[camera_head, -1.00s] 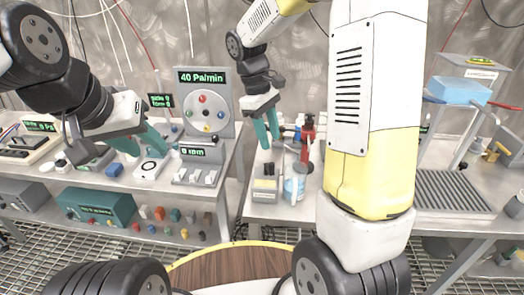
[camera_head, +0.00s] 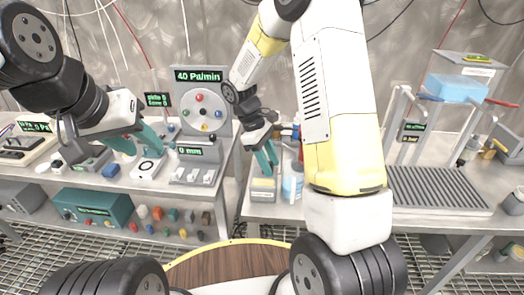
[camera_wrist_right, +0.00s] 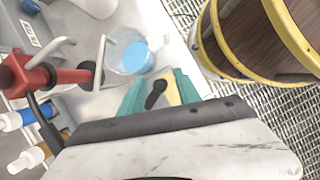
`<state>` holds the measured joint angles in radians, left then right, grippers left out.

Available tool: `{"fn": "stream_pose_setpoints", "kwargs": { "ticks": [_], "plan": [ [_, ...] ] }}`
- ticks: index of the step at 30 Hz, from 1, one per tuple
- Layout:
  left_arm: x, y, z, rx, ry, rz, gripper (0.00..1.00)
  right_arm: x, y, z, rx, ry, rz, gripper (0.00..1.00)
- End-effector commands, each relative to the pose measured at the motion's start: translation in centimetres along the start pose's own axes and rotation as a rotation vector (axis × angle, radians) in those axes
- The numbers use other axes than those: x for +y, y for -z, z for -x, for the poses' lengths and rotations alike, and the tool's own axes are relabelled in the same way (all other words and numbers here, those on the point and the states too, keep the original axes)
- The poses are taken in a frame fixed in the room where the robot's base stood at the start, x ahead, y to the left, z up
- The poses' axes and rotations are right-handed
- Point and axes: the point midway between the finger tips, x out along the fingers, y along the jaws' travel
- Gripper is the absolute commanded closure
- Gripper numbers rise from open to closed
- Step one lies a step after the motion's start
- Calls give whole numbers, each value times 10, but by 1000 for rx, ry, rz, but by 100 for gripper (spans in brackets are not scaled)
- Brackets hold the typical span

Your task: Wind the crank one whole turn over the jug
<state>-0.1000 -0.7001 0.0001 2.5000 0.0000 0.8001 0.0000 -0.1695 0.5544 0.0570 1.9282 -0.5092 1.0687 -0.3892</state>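The jug (camera_wrist_right: 130,55), clear with blue contents, stands beside the right fingers in the right wrist view; in the head view the jug (camera_head: 292,187) is partly hidden by my right arm. A red device (camera_wrist_right: 55,77) with a black disc lies left of it. A pale bent rod (camera_wrist_right: 99,62) at the disc looks like the crank, reaching toward the jug. My right gripper (camera_wrist_right: 160,90) is open, with a black knobbed piece showing between or below its fingers; contact is unclear. My left gripper (camera_head: 137,140) is open and empty.
A dial panel (camera_head: 203,100) and a white device (camera_head: 148,168) are on the left bench. A ribbed grey tray (camera_head: 437,190) and blue box (camera_head: 458,88) are at the right.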

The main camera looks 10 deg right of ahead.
Motion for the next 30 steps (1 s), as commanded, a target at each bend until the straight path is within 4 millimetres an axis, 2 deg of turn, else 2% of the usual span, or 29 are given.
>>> {"fn": "stream_pose_setpoints", "kwargs": {
  "ticks": [6,8,12,13,23,30],
  "plan": [
    [0,0,0,0,0,0,60,0,0,-1,0,0,-1,60],
    [0,0,0,0,0,0,60,0,0,-1,0,0,-1,70],
    [0,0,0,0,0,0,60,0,0,-1,0,0,-1,98],
    [0,0,0,0,0,0,60,0,0,0,0,0,-1,100],
    [0,0,0,0,0,0,60,0,0,0,0,7,-19,100],
    [0,0,0,0,0,0,60,-3,4,1,0,49,-118,100]
  ]
}}
